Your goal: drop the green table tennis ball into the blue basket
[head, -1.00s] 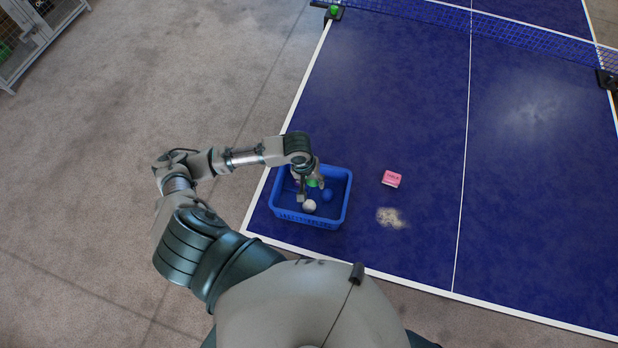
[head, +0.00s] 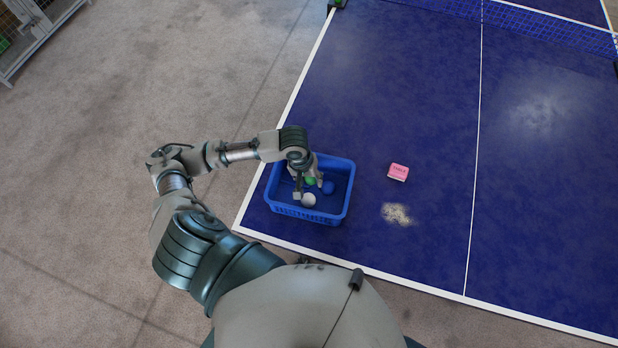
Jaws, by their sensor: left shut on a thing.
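The blue basket (head: 310,217) stands on the blue table near its left front corner. My left gripper (head: 307,187) is over the basket, pointing down, shut on the green table tennis ball (head: 310,181). The green ball is partly hidden by the fingers, and I cannot tell whether it touches the basket's floor. My right gripper is not in view.
A pink box (head: 398,172) lies on the table right of the basket, with a pale speckled patch (head: 397,213) below it. The net (head: 560,28) crosses the far end. The table (head: 400,110) is otherwise clear. A wire-fronted cabinet (head: 35,35) stands at the far left.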

